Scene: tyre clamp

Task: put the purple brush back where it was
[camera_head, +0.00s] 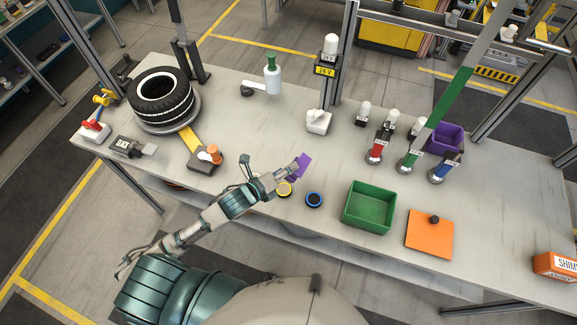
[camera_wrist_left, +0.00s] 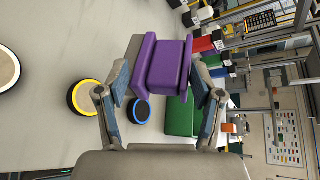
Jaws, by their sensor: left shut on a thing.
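The purple brush (camera_head: 301,165) is between the fingers of my left gripper (camera_head: 284,178), near the front middle of the workbench. In the left wrist view the brush (camera_wrist_left: 163,62) fills the space between the two fingertips (camera_wrist_left: 161,92), with a finger against each side. My left gripper is shut on it. How far the brush is above the bench top is hard to tell. My right gripper is not in view.
A yellow-ringed disc (camera_head: 284,189) and a blue-ringed disc (camera_head: 314,199) lie beside the gripper. A green bin (camera_head: 348,219), orange plate (camera_head: 430,236) and purple bin (camera_head: 435,139) stand right. A tyre (camera_head: 140,95) stands left.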

